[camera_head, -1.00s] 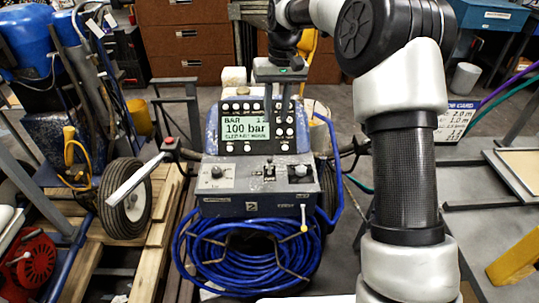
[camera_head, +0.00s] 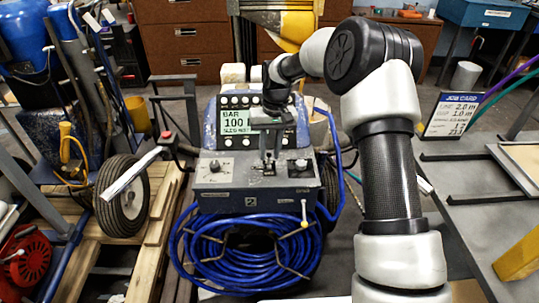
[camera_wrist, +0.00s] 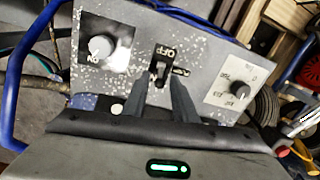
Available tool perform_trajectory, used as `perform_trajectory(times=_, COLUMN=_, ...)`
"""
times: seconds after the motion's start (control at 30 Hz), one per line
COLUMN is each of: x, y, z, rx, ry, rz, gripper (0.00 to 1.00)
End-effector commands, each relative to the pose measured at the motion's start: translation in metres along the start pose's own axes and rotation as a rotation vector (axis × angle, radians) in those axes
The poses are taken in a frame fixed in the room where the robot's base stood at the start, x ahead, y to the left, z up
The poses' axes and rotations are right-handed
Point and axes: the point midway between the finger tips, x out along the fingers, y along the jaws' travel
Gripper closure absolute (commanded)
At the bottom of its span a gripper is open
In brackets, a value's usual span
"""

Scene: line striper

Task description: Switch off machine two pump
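Machine two (camera_head: 250,203) is a grey and blue unit with a "2" on its front, a coiled blue hose and a display (camera_head: 236,121) showing "100". Its panel has a small black switch (camera_wrist: 158,72) between two knobs, with "OFF" lettering beside it in the wrist view. My gripper (camera_head: 269,163) points down at this switch. In the wrist view its two dark fingers (camera_wrist: 162,84) are apart, with the switch showing in the gap at their tips. I cannot tell whether they touch it, or which way its lever is set. In the head view, my gripper partly hides switch and display.
A round knob (camera_wrist: 100,47) and a dial (camera_wrist: 240,91) flank the switch. A red-topped lever post (camera_head: 166,136) and a wheel (camera_head: 124,196) stand left. A job card sign (camera_head: 452,113) stands right. Grey floor shows between machine and table.

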Motion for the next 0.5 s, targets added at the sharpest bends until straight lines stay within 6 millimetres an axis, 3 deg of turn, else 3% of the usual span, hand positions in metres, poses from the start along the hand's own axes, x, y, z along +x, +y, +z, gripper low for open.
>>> perform_trajectory(times=0.4, x=0.0094, y=-0.0001, z=0.0002, rx=0.000, ry=-0.001, rz=0.000, gripper=0.74)
perform_trajectory(times=0.5, x=0.0092, y=-0.0001, z=0.0002, rx=0.000, ry=-0.001, rz=0.000, gripper=0.91)
